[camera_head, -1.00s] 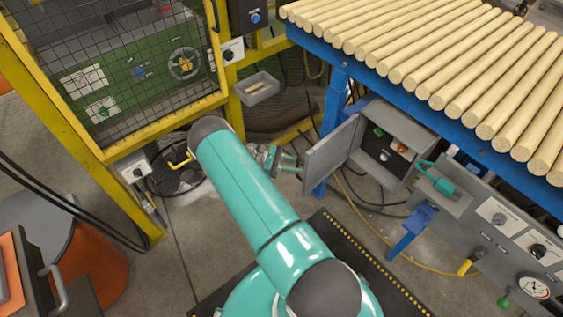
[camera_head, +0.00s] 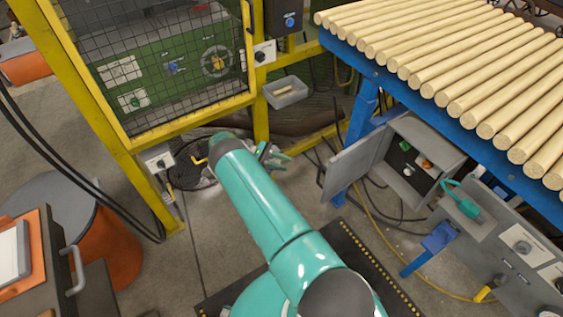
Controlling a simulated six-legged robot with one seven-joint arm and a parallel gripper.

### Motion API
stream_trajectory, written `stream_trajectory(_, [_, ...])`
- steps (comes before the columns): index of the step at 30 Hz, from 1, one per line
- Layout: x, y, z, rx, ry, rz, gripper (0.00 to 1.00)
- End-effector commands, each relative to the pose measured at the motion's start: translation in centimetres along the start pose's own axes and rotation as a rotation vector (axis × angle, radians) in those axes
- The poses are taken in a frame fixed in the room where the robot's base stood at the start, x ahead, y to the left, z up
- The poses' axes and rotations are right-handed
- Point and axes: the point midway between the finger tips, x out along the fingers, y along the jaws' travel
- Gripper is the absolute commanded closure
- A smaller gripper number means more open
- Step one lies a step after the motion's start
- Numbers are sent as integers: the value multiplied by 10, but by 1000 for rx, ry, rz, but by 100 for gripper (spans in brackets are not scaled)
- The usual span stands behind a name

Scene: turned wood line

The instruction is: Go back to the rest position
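My teal arm rises from the bottom of the head view and reaches up toward the yellow machine frame. My gripper (camera_head: 276,158) shows only in part beyond the end of the arm, left of the grey cabinet door. It is small and partly hidden by the arm, so I cannot tell whether its fingers are open or shut. I see nothing clearly held in it. It is apart from the open cabinet door (camera_head: 352,170).
An open grey cabinet (camera_head: 418,160) stands under a blue rack (camera_head: 440,108) of wooden rods. A caged green machine (camera_head: 165,75) is at upper left, with a small grey tray (camera_head: 286,97) on its frame. An orange bin (camera_head: 112,245) and dark drawer unit are at left. A yellow cable crosses the floor.

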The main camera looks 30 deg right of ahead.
Motion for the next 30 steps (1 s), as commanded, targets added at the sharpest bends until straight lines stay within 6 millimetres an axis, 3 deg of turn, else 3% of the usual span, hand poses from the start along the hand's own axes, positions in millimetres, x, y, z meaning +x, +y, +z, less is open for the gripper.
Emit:
stream_trajectory(10, [0,0,1,1,2,0,71])
stream_trajectory(14, [-3,2,13,14,34,-7,71])
stream_trajectory(22, [-20,4,87,88,264,-48,71])
stream_trajectory(30, [-32,-13,166,174,529,-94,71])
